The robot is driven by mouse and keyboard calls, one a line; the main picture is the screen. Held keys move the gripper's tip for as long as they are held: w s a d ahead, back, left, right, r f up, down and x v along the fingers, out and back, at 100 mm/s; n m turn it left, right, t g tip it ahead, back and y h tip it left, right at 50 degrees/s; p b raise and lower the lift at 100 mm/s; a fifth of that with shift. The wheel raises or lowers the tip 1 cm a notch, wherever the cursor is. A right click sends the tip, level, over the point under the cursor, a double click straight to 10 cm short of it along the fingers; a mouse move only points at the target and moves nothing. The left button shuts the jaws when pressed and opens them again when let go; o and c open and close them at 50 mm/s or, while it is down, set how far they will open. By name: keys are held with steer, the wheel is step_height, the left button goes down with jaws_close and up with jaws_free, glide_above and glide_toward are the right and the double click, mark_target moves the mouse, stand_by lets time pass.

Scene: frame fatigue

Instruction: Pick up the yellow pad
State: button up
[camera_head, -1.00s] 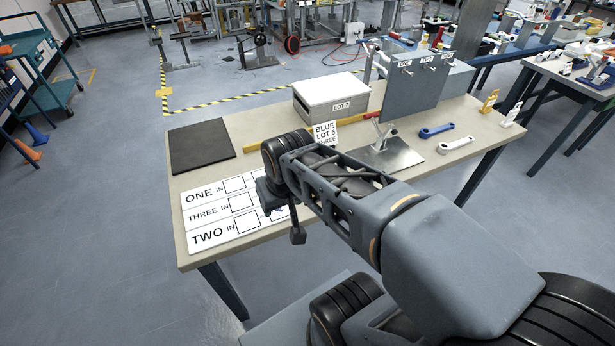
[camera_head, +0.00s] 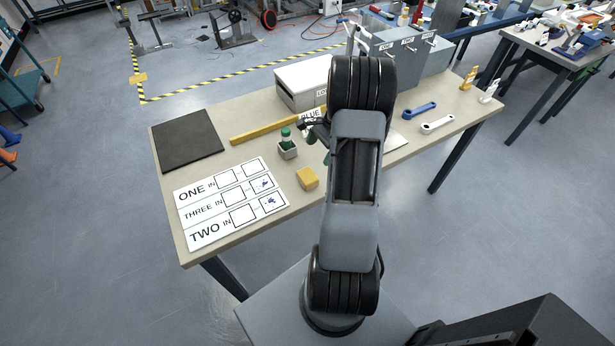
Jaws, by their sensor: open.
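The yellow pad (camera_head: 307,179) is a small block. It lies on the table just right of the printed sheet, with bare table around it. My arm reaches over the table to the right of the pad. My gripper (camera_head: 309,123) shows only as small dark parts at the left edge of the arm, in front of the "BLUE" card. It is open, above and beyond the pad and apart from it. Most of it is hidden behind the arm.
A green-topped bottle in a grey cup (camera_head: 288,150) stands behind the pad. The printed sheet (camera_head: 210,228), a dark mat (camera_head: 187,141) and a yellow bar (camera_head: 262,130) lie to the left. A grey box (camera_head: 300,82) stands at the back. Blue (camera_head: 419,109) and white (camera_head: 437,124) links lie right.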

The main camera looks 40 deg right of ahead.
mark_target(308, 175)
steer(key=p+x, duration=0.2)
steer(key=x, duration=1)
steer(key=shift+a+f, duration=0.1)
steer(key=shift+a, duration=0.05)
steer(key=shift+c, duration=0.2)
steer(key=c, duration=0.8)
